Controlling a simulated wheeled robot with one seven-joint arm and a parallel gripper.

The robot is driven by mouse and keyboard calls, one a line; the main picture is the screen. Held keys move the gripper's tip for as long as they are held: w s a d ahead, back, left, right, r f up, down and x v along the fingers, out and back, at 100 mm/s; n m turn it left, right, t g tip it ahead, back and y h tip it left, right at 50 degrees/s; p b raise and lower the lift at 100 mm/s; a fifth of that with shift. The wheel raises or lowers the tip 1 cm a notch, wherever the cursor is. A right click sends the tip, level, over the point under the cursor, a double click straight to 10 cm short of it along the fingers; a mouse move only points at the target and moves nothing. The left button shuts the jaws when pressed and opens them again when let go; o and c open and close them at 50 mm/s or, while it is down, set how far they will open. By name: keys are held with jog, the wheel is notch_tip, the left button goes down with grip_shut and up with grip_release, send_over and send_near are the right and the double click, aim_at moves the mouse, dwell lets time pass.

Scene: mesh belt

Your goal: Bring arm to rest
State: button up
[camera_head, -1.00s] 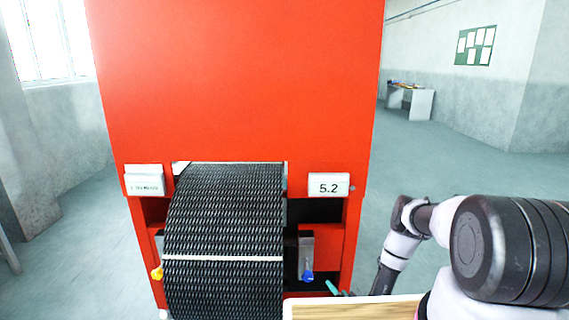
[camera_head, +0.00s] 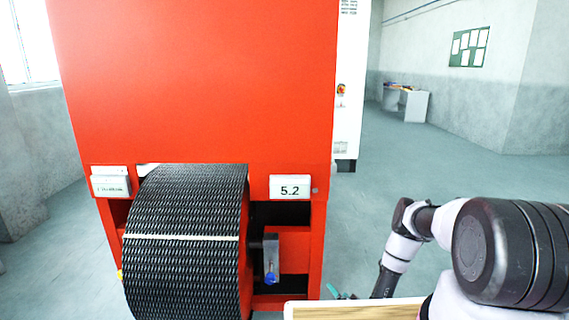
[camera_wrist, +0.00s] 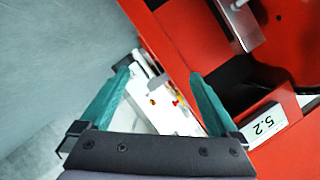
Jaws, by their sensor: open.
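My arm shows at the right of the head view, bent downward. Only a teal bit of my gripper (camera_head: 335,292) shows there, low beside the machine's right side. In the wrist view my gripper (camera_wrist: 161,76) has its two teal fingers spread wide apart, with nothing between them. Behind the fingers are the red machine and a white panel with small red and yellow knobs (camera_wrist: 160,101). The fingers look apart from the machine, though the exact gap is hard to tell.
The red machine (camera_head: 200,80) with a black mesh belt (camera_head: 185,265) and a "5.2" label (camera_head: 290,187) stands ahead and left. A wooden-topped surface (camera_head: 350,311) is at the bottom edge. Open floor (camera_head: 430,165) lies right of the machine, with a distant table (camera_head: 408,103).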

jog(key=w+d+r+n+g+h, duration=0.1)
jog(key=w+d+r, duration=0.2)
jog(key=w+r, duration=0.75)
jog(key=w+d+r+g+h, duration=0.1)
jog(key=w+d+r, duration=0.1)
jog(key=w+r, duration=0.9)
jog(key=s+d+r+g+h, duration=0.1)
jog(key=s+r, duration=0.1)
jog(key=r, duration=1.3)
jog(key=s+d+r+g, duration=0.1)
jog(key=s+r, duration=0.2)
jog(key=r, duration=1.2)
jog(key=s+r+g, duration=0.1)
jog(key=s+r, duration=1.5)
jog(key=r, duration=0.4)
jog(key=s+a+r+g, duration=0.1)
jog(key=s+a+r, duration=0.1)
jog(key=s, duration=1.2)
jog(key=s+a+r+g+y, duration=0.1)
jog(key=s+r, duration=0.3)
jog(key=s, duration=1)
jog(key=shift+s+a, duration=0.3)
jog(key=shift+a, duration=0.35)
